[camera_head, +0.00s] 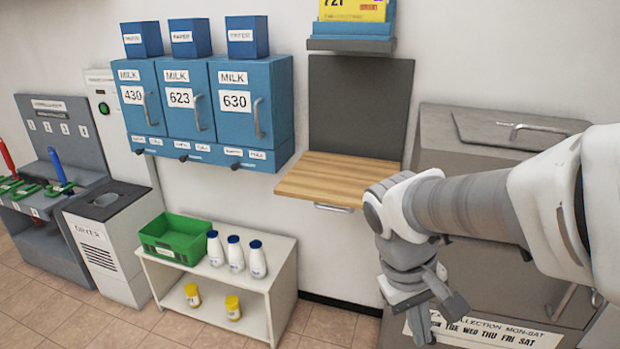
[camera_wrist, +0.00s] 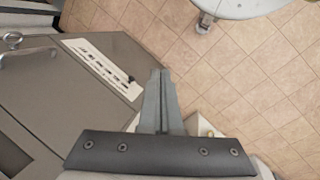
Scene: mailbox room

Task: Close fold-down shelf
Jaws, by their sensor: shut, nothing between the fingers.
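The fold-down shelf (camera_head: 338,181) is a wooden board folded down to level, in the middle of the head view. It juts out from a dark grey back panel (camera_head: 360,108) on the wall. A metal handle (camera_head: 333,208) shows under its front edge. My gripper (camera_head: 447,318) is in front of the grey collection box, to the right of the shelf and lower than it, not touching the shelf. In the wrist view my gripper (camera_wrist: 160,78) has its fingers together and empty, above the tiled floor. The shelf is not in the wrist view.
A grey collection box (camera_head: 446,135) stands right of the shelf, partly behind my arm. Blue milk lockers (camera_head: 277,101) hang left of it. A low white stand (camera_head: 283,262) with a green crate (camera_head: 176,238) and bottles is below left. Floor (camera_head: 325,327) shows below the shelf.

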